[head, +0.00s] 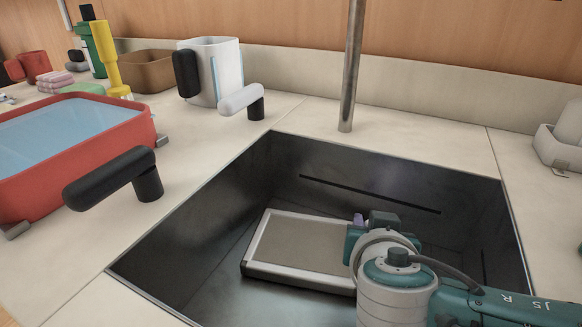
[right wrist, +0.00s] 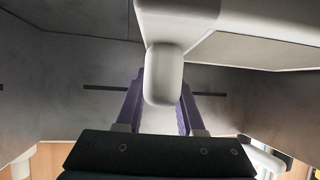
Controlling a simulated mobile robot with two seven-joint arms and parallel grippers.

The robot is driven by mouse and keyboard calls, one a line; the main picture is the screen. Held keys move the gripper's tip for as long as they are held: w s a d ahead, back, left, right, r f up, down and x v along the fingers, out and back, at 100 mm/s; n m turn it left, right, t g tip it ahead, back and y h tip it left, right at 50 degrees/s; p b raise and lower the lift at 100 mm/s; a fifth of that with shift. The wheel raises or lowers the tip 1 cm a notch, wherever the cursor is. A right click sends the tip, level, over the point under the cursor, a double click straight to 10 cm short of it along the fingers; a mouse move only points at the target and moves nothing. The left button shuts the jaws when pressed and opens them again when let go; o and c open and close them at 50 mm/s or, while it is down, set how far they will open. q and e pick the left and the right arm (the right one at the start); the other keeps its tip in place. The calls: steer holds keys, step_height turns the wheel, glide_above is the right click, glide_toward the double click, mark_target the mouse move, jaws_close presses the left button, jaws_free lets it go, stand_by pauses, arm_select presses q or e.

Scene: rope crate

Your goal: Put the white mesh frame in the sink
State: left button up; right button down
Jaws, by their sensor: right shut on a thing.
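The white mesh frame (head: 302,243) is a flat rectangle with a pale rim and grey-brown mesh. It lies roughly level inside the dark sink (head: 222,200), below the counter top. I cannot tell whether it touches the sink floor. My right gripper (head: 358,220) reaches down into the sink at the frame's right end, and my arm hides that end. In the right wrist view the purple fingers (right wrist: 160,88) are shut on a rounded white part of the mesh frame (right wrist: 195,22). My left gripper is not in view.
A metal pole (head: 351,75) rises behind the sink. A black handle (head: 118,178) and a light handle (head: 242,99) stand left of it. A red basin of water (head: 140,133), a white jug (head: 228,75), a brown box (head: 150,72) and bottles crowd the left counter.

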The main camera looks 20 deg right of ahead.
steer(key=shift+f, duration=0.1)
steer(key=shift+c, duration=2.2)
jaws_free()
steer(key=shift+s+a+r, duration=0.2)
steer(key=shift+s+r, duration=0.05)
steer(key=p+v, duration=0.2)
steer(key=v, duration=0.7)
steer(key=shift+s, duration=0.1)
